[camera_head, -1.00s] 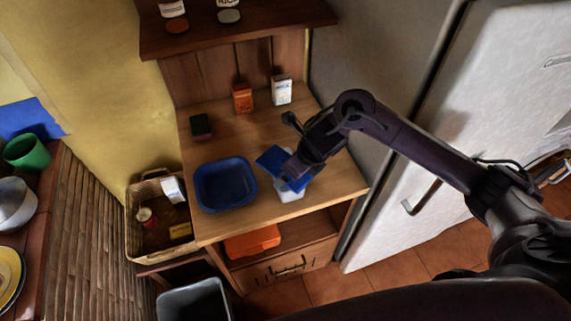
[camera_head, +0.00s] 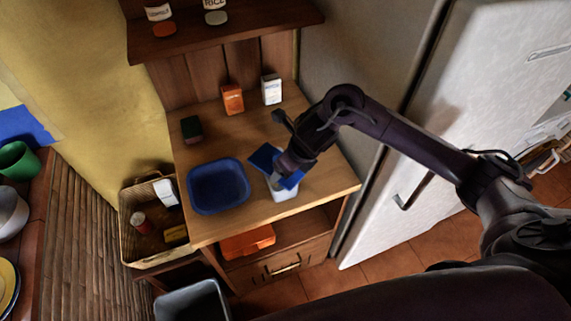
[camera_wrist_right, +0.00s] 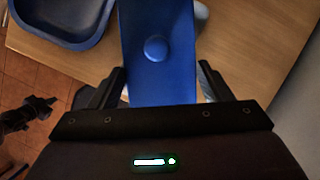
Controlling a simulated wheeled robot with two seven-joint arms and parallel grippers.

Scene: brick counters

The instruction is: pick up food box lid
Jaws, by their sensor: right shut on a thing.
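The blue food box lid (camera_head: 261,157) is a flat plate; the right wrist view shows it with a round knob (camera_wrist_right: 155,47). My right gripper (camera_head: 284,168) is shut on the lid, with a finger at each side of it (camera_wrist_right: 161,80). A small white box (camera_head: 284,193) stands on the wooden counter just below the lid. The gripper hides part of both, so I cannot tell whether the lid touches the box.
A blue tray (camera_head: 219,209) sits left of the white box. A wicker basket (camera_head: 150,258) is at left, a white fridge (camera_head: 440,130) at right.

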